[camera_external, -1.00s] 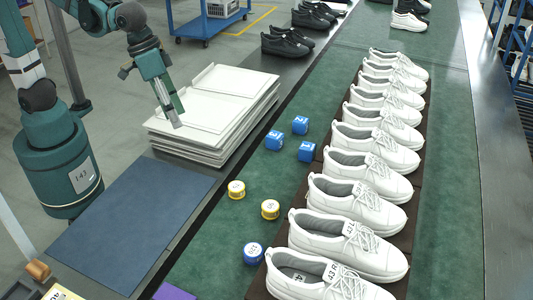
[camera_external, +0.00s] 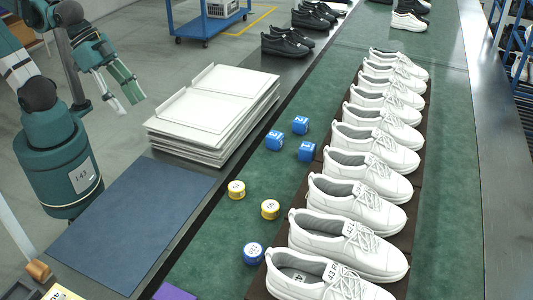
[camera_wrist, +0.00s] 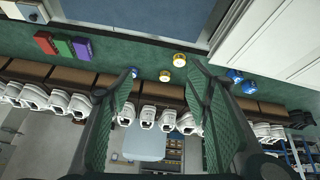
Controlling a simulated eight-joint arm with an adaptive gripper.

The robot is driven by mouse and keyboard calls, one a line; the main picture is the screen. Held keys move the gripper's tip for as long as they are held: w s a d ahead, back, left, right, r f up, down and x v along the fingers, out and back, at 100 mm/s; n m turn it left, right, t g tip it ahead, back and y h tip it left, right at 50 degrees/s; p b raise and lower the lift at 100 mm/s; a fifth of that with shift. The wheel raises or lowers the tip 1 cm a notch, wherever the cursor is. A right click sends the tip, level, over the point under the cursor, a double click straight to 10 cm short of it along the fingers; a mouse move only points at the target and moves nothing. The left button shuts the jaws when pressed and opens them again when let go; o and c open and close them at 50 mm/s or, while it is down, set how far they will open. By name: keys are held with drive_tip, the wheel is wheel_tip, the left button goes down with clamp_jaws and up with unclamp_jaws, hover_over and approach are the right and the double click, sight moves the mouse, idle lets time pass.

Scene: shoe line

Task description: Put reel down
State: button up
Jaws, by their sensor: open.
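One blue reel (camera_external: 253,253) sits apart, near the front shoes. My gripper (camera_external: 128,100) is open and empty, up in the air left of the white stack, away from the belt. In the wrist view my open gripper (camera_wrist: 160,72) has nothing held between its fingers. The yellow reels show there too (camera_wrist: 179,60) (camera_wrist: 165,76), beyond the fingertips, with a blue reel (camera_wrist: 134,73) beside the left finger.
A row of white shoes (camera_external: 370,152) stands on a brown strip right of the reels. A stack of white boards (camera_external: 215,105) stands left of the belt. A blue mat (camera_external: 135,225) lies bare at front left. Red, green and purple boxes (camera_wrist: 63,46) show in the wrist view.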

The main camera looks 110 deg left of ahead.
drive_tip(key=shift+s+d+f+m+t, duration=0.15)
drive_tip(key=shift+s+m, duration=0.2)
drive_tip(key=shift+s, duration=0.35)
drive_tip(key=shift+s+d+f+m+t, duration=0.1)
drive_tip(key=shift+s+d+m+t, duration=0.15)
drive_tip(key=shift+s, duration=0.4)
drive_tip(key=shift+s+d+f+m+t, duration=0.15)
drive_tip(key=shift+s+m, duration=0.25)
drive_tip(key=shift+s, duration=0.3)
drive_tip(key=shift+o, duration=0.5)
drive_tip(key=shift+a, duration=0.1)
drive_tip(key=m+g+p, duration=0.1)
drive_tip(key=m+g, duration=0.6)
drive_tip(key=m, duration=0.4)
hover_over(271, 206)
drive_tip(key=f, duration=2.3)
drive_tip(key=shift+s+d+f, duration=0.15)
drive_tip(key=shift+s+d, duration=0.05)
drive_tip(key=shift+s, duration=0.05)
drive_tip(key=shift+w+a+f+m, duration=0.1)
drive_tip(key=shift+w+f+m, duration=0.2)
drive_tip(key=shift+f, duration=0.45)
